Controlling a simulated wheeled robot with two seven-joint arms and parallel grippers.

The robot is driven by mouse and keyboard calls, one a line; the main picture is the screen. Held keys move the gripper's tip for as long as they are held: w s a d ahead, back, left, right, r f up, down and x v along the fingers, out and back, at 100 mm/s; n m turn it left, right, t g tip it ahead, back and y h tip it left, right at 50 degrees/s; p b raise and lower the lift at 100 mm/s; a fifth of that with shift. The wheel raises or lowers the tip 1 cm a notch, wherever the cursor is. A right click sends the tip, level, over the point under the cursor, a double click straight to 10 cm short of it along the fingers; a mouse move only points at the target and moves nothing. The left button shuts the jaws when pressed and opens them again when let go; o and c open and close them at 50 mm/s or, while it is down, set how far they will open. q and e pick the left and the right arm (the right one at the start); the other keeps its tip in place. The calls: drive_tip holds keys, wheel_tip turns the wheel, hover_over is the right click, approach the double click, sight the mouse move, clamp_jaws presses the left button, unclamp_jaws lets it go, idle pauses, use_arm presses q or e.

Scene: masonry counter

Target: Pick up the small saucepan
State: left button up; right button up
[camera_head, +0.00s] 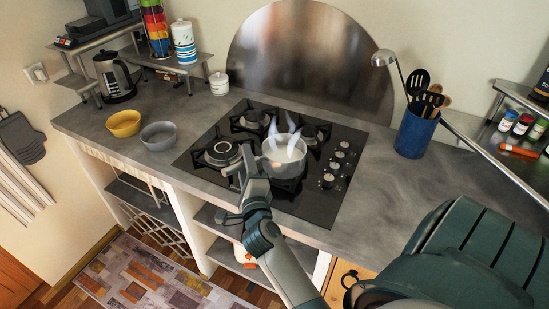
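The small saucepan (285,168) is a grey metal pan with pale contents. It sits upright on the front burner area of the black gas hob (318,205), with whitish steam-like wisps above it. My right gripper (247,172) is at the pan's left front side, very close to it or touching it in this view. A handle is not clearly seen; the gripper may hide it. I cannot tell whether the fingers are open or closed on anything. My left gripper is not in view.
A yellow bowl (123,123) and a grey bowl (158,136) stand left of the hob. A blue utensil pot (415,134) with a ladle and spoons stands to the right. The grey counter (375,200) is clear between hob and pot.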

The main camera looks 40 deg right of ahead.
drive_tip(key=x, duration=0.2)
drive_tip(key=shift+w+d, duration=0.1)
drive_tip(key=shift+w, duration=0.25)
drive_tip(key=shift+c, duration=0.6)
clamp_jaws()
idle(0.8)
